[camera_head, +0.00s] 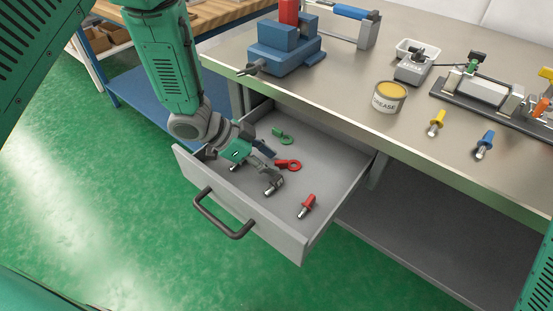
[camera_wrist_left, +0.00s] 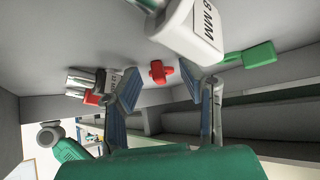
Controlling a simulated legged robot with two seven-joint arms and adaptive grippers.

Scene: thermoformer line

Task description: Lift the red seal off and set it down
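A red ring-ended piece (camera_head: 291,165), which looks like the red seal, lies in the open grey drawer (camera_head: 325,165). A red-handled metal plug (camera_head: 307,205) lies nearer the drawer's front right. My left gripper (camera_head: 268,165) reaches down into the drawer, just left of the red ring piece. In the left wrist view its fingers (camera_wrist_left: 163,95) are apart with nothing between them. A red piece (camera_wrist_left: 160,70) shows beyond the gap, and I cannot tell whether they touch. My right gripper is not in view.
A green ring piece (camera_head: 283,136) lies farther back in the drawer; a block marked "8 MM" (camera_wrist_left: 200,28) shows close by. The drawer handle (camera_head: 222,215) juts forward. On the bench (camera_head: 340,75) stand a grease tin (camera_head: 388,98), a blue vise (camera_head: 285,50) and yellow (camera_head: 436,123) and blue (camera_head: 485,145) plugs.

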